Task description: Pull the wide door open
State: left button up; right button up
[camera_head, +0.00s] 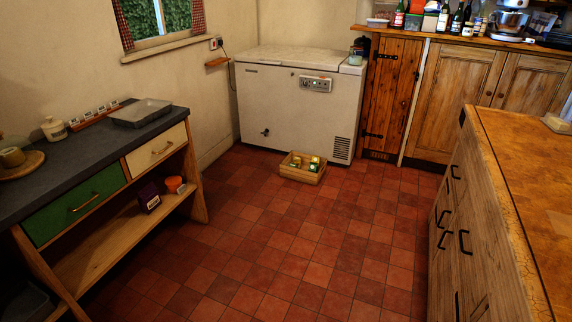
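Neither of my grippers is in view. Several wooden doors show at the back right, and I cannot tell which one is the wide door. A reddish plank door (391,88) with black strap hinges on its left side stands shut beside the freezer. To its right, a paler panelled cupboard door (460,82) and a second panelled door (532,84) stand shut, with small round knobs where they meet. The lower part of the second door is hidden by the island.
A wooden island (530,165) with black handles fills the right side. A white chest freezer (295,100) stands at the back, with a small wooden crate (302,174) on the floor before it. A dark-topped side table (85,150) is at left. The tiled floor (300,245) between is clear.

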aim_at(455, 76)
jog(key=i, duration=0.65)
jog(key=i+l+u, duration=0.1)
jog(key=i, duration=0.55)
jog(key=i+l+u, duration=0.1)
jog(key=i+l, duration=1.35)
jog(key=i+z, duration=0.15)
jog(key=z, duration=2.15)
jog(key=i+j+z, duration=0.15)
jog(key=j+z, duration=0.25)
jog(key=i+j+z, duration=0.15)
jog(key=j+z, duration=0.6)
